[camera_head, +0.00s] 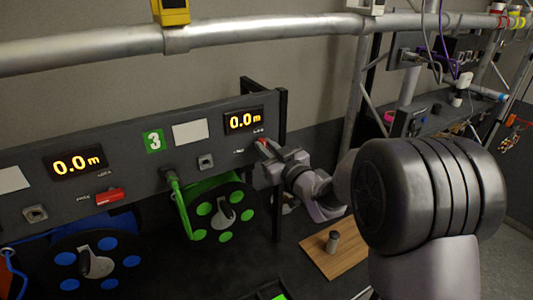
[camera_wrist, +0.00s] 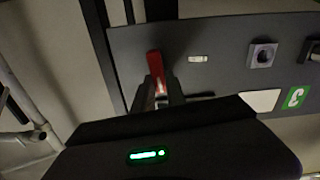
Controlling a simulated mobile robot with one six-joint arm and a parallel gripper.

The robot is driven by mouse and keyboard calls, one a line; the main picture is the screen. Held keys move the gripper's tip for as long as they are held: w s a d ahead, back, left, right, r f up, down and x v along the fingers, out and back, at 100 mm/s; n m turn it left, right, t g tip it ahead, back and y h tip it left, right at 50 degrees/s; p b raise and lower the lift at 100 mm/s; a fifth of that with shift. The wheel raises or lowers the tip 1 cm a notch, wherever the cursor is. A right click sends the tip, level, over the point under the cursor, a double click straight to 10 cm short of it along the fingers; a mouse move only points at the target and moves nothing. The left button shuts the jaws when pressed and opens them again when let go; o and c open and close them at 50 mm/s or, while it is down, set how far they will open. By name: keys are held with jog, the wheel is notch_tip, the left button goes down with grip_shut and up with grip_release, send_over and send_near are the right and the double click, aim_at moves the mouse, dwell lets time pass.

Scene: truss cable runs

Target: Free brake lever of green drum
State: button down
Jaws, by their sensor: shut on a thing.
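The green drum (camera_head: 222,212) hangs below the grey panel (camera_head: 130,150), under the green "3" label (camera_head: 153,141), with green cable rising to the panel. Its red brake lever is at the panel's right end below the 0.0 m display (camera_head: 244,121), mostly covered by my gripper (camera_head: 268,150) in the head view. In the wrist view the red lever (camera_wrist: 154,62) stands between the fingertips of my gripper (camera_wrist: 160,92), which is shut on it. The lever's lower end is hidden by the fingers. Its printed marks are too small to read.
To the left is a blue drum (camera_head: 95,262) with its own red lever (camera_head: 109,196) and display. A pipe (camera_head: 250,27) runs above the panel. A dark upright (camera_head: 280,165) stands close by my gripper. A wooden board (camera_head: 333,252) with a small cylinder lies below right.

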jog(key=n+b, duration=0.4)
jog(key=b, duration=0.2)
jog(key=a+f+n+b, duration=0.1)
jog(key=n+b, duration=0.4)
jog(key=b, duration=0.1)
jog(key=s+n+b, duration=0.1)
jog(key=n+b, duration=0.3)
jog(key=b, duration=0.2)
jog(key=shift+a+f, duration=0.15)
jog(key=shift+f, duration=0.25)
jog(key=shift+f+n+b, duration=0.1)
jog(key=shift+n+b, duration=1.2)
jog(key=shift+n, duration=0.4)
jog(key=c, duration=1.4)
grip_release()
jog(key=shift+o, duration=0.2)
